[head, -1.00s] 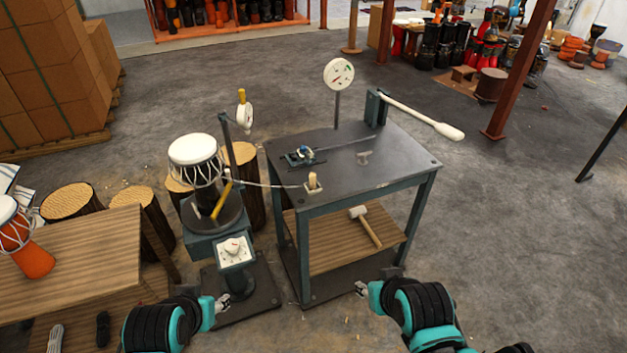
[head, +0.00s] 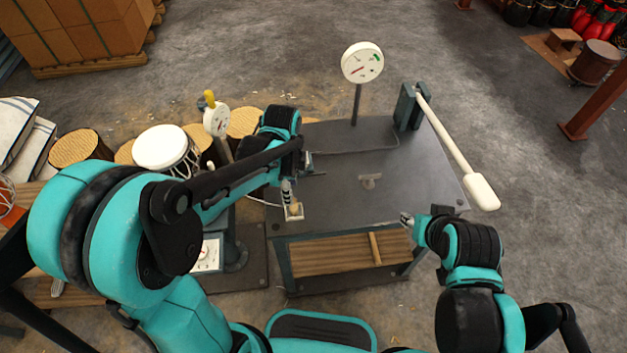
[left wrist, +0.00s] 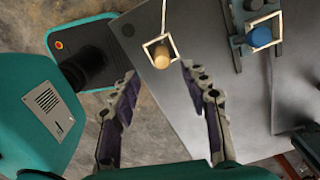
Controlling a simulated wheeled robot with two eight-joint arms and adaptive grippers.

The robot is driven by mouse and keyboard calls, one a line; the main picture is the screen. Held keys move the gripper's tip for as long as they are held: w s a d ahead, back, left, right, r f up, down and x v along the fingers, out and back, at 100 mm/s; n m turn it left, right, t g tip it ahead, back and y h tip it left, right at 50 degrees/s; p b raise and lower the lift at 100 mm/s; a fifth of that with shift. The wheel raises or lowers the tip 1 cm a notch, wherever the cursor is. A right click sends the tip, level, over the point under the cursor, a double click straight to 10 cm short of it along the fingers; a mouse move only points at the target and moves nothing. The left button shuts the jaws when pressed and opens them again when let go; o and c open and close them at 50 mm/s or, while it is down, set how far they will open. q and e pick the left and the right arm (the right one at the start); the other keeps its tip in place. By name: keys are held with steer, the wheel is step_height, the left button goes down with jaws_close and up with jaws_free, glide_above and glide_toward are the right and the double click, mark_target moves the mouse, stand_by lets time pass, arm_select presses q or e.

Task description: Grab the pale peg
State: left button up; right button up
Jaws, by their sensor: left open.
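The pale peg (head: 294,208) is a short, light wooden cylinder at the front left corner of the dark metal table (head: 425,165). In the left wrist view the peg (left wrist: 161,56) stands in a pale square frame (left wrist: 150,46). My left gripper (head: 287,191) is just above and behind the peg in the head view and partly covers it. In the left wrist view my open left fingers (left wrist: 158,76) point toward the peg, one to each side, with nothing between them. My right gripper (head: 407,220) hangs near the table's front right; its jaws are too small to read.
A small fixture with a blue knob (left wrist: 261,37) is on the table near the peg. A dial gauge (head: 362,62) stands at the back, and a long white-headed lever (head: 482,191) juts out at right. A white-topped drum (head: 165,148) stands left of the table.

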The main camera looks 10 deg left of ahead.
mark_target(294, 207)
arm_select(q)
step_height(294, 207, down, 3)
steer(key=shift+w+d+r+b, duration=0.1)
steer(key=shift+r+b, duration=0.05)
steer(key=shift+b, duration=0.45)
steer(key=shift+f, duration=0.3)
step_height(294, 207, down, 5)
steer(key=b, duration=0.3)
steer(key=shift+r, duration=0.2)
steer(key=c, duration=1)
